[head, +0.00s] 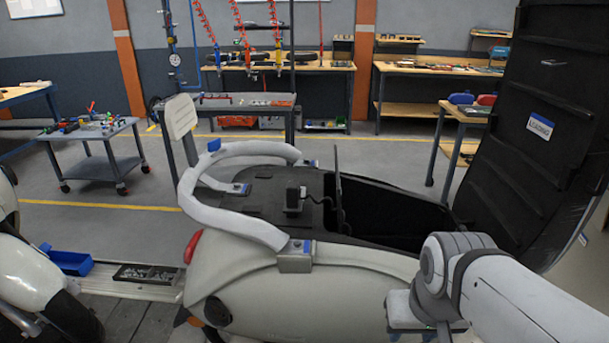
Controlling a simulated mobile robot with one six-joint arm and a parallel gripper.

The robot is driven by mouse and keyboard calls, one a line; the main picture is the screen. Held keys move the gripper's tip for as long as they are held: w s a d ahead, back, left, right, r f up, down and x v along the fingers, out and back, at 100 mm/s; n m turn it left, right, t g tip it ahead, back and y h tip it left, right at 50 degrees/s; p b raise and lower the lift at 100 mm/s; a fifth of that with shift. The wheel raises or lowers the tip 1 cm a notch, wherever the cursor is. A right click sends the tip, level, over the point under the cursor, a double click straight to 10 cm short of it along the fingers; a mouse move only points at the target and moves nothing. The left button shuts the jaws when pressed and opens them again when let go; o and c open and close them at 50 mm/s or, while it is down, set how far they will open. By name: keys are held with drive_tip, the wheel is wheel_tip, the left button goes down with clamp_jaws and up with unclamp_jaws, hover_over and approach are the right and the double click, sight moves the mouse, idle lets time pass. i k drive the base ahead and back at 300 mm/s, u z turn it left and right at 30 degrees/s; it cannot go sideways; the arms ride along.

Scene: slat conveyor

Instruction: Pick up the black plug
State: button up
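The black plug (294,198) is a small dark block standing upright on the dark top of a cream scooter body (300,280), beside its open storage bay. A thin black cable runs near it, towards the bay. My gripper (428,312) is at the lower right, at the end of my white and grey arm. It is to the right of the plug, nearer the camera and well apart from it. Only a grey blocky part shows, and its fingers cannot be made out.
The raised black seat lid (525,130) stands at the right. A pale curved grab rail (225,205) arches left of the plug. A blue bin (68,261) and a dark tray of small parts (146,274) lie at the left. The space above the plug looks clear.

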sight(292, 207)
drive_tip(key=u, duration=0.05)
drive_tip(key=k, duration=0.5)
drive_tip(key=z, duration=0.6)
drive_tip(key=k, duration=0.65)
drive_tip(key=u, duration=0.85)
drive_tip(key=i, duration=1)
drive_tip(key=u, duration=0.05)
